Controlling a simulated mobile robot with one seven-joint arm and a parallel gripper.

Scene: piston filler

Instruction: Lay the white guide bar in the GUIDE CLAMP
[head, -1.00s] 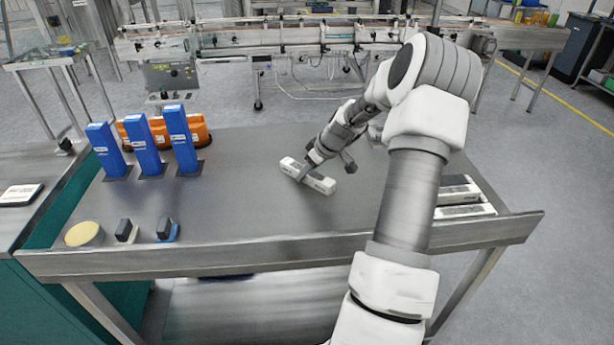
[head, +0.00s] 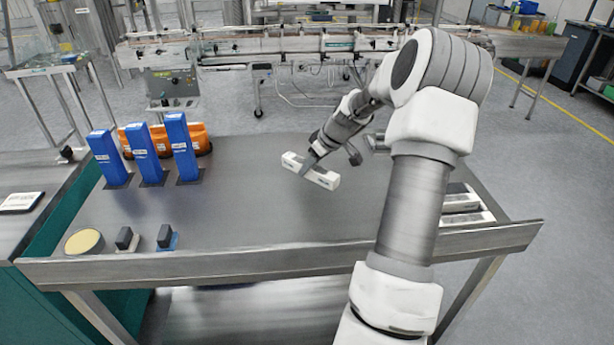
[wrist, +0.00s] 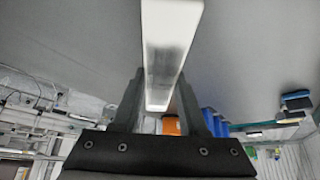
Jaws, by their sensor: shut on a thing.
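The white guide bar (head: 325,180) is in the head view, over the middle of the grey table. My gripper (head: 307,166) is shut on it, with fingers across the bar near its middle. In the wrist view the bar (wrist: 168,45) runs lengthwise between the fingers of my gripper (wrist: 160,100). The bar looks a little above the table top, though the gap is hard to judge. No label marks the guide clamp, so I cannot tell which fixture it is. A grey metal piece (head: 378,143) is partly hidden behind my arm.
Three blue uprights (head: 146,156) stand at the left before an orange object (head: 197,140). Two small dark blocks (head: 165,236) and a yellow-topped disc (head: 84,241) are at the front left. White pieces (head: 466,218) lie at the right, partly behind my arm. The table's centre (head: 250,205) is clear.

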